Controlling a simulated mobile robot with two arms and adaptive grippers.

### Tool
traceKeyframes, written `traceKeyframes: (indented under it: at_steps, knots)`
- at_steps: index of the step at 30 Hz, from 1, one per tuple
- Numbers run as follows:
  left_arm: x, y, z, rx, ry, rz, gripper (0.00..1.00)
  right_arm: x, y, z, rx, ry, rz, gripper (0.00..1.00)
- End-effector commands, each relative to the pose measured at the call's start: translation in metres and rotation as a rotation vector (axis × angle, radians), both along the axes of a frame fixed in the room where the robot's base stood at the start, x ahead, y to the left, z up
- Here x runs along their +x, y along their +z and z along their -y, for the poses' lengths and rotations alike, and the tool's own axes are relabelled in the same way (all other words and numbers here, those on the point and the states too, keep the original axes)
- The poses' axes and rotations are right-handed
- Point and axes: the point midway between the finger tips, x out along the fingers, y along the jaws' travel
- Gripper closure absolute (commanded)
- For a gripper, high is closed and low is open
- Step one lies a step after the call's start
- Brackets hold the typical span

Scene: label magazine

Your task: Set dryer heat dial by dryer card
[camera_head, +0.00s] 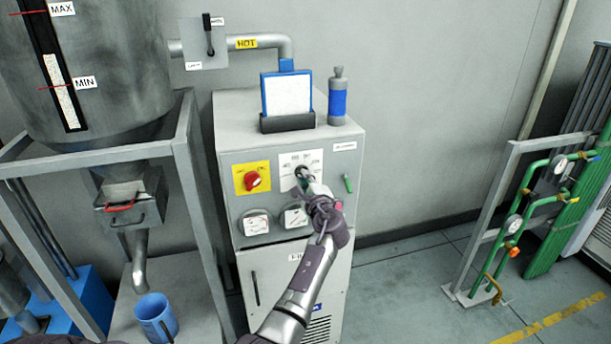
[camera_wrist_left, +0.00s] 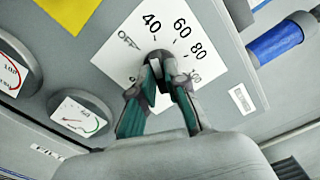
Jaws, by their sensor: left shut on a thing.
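The dryer heat dial (camera_wrist_left: 156,56) is a dark knob on a white scale plate (camera_head: 290,160) on the grey dryer cabinet (camera_head: 236,143). My right gripper is not in view.
A red switch on a yellow plate (camera_head: 239,172) is left of the dial. A blue-banded bottle (camera_head: 337,105) stands on top. Floor to the right is free before green pipes (camera_head: 550,160).

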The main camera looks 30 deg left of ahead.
Motion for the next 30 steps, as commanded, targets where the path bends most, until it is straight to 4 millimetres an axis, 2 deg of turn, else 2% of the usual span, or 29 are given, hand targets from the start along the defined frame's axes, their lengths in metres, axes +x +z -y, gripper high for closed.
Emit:
traceKeyframes:
  at_steps: [6, 22, 23, 27, 30]
  knots:
    - [-0.0001, 0.0017, -0.0010, 0.051, 0.002, -0.059, 1.00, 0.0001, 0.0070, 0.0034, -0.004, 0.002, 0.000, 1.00]
    - [-0.0001, 0.0012, -0.0010, 0.069, 0.002, -0.078, 1.00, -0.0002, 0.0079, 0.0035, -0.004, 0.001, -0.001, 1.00]
    - [0.0000, 0.0013, -0.0009, 0.069, 0.002, -0.078, 0.85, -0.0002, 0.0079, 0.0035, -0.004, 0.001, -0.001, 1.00]
    - [0.0000, 0.0011, -0.0008, 0.069, 0.001, -0.078, 0.62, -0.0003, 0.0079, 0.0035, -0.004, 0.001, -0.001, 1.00]
    - [0.0000, 0.0008, -0.0006, 0.069, 0.001, -0.078, 0.61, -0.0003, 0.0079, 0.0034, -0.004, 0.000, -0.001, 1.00]
